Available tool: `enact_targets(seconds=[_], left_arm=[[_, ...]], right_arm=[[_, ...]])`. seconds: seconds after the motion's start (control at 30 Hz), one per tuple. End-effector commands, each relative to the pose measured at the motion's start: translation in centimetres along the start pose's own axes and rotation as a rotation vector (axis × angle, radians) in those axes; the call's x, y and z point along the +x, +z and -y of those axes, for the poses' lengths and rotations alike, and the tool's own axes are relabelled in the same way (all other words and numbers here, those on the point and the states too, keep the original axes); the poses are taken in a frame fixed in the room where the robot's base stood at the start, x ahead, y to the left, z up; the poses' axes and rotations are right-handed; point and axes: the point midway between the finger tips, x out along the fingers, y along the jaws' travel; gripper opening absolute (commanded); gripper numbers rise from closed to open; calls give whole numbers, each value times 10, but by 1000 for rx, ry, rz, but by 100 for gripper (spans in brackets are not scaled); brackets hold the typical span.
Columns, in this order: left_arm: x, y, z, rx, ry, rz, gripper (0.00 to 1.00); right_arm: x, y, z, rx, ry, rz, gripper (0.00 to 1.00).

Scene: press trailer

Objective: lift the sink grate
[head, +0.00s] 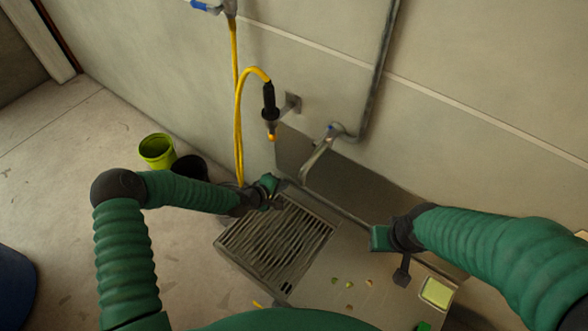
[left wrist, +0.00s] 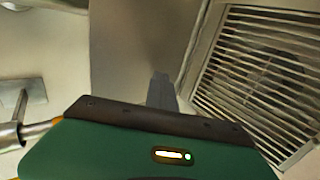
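The sink grate (head: 275,244) is a slatted metal panel set in the left part of the steel sink unit. It also shows at the right of the left wrist view (left wrist: 262,75) and looks seated flat in its frame. My left gripper (head: 276,203) is at the grate's upper left corner in the head view; I cannot tell whether it touches. In the left wrist view its fingers (left wrist: 161,90) look together, with nothing between them, beside the grate's frame. My right gripper (head: 402,272) hangs over the right side of the counter, away from the grate; its finger gap is unclear.
A faucet (head: 318,153) and a yellow hose (head: 238,110) with a spray nozzle are on the back wall. Small scraps (head: 349,284) and a yellow-green pad (head: 436,292) lie on the counter (head: 330,262). A lime bucket (head: 157,150) stands on the floor at left.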

Motion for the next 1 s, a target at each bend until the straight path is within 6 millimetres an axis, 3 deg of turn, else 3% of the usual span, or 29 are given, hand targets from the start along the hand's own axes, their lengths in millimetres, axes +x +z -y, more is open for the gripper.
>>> enact_targets(seconds=[0.53, 1.0], left_arm=[[37, 0, -48, 2, 1, -1, 0], [41, 0, -54, 0, 0, -1, 0]], right_arm=[[13, 3, 0, 0, 0, 0, 36], [13, 3, 0, 0, 0, 0, 36]])
